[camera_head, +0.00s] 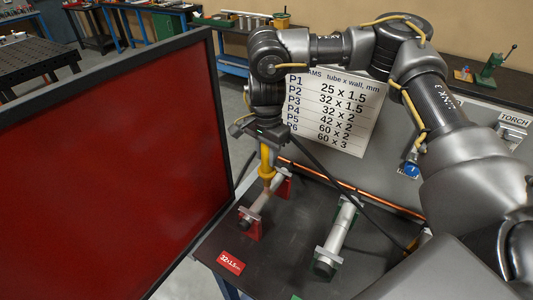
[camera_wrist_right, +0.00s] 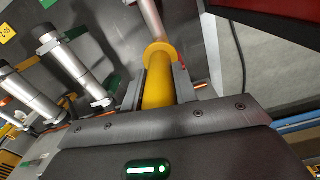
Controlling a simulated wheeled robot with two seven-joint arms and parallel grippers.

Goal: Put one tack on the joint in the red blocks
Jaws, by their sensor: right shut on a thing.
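My right gripper (camera_head: 270,135) is shut on a yellow torch (camera_head: 267,158), which also shows between the fingers in the right wrist view (camera_wrist_right: 158,90). The torch points down at a tube (camera_head: 261,201) lying in two red blocks, the near one (camera_head: 249,224) and the far one (camera_head: 284,187). Its lower end is over the tube near the far block. I cannot tell if it touches. The joint is not clear to see, partly behind the torch tip. In the right wrist view the tube (camera_wrist_right: 152,20) runs away beyond the torch's flared end. My left gripper is not in view.
A large dark-framed red screen (camera_head: 110,170) stands left of the bench (camera_head: 285,240). A red "32x1.5" tag (camera_head: 230,262) lies at the front edge. A size chart (camera_head: 332,112) and copper pipe (camera_head: 330,180) are behind.

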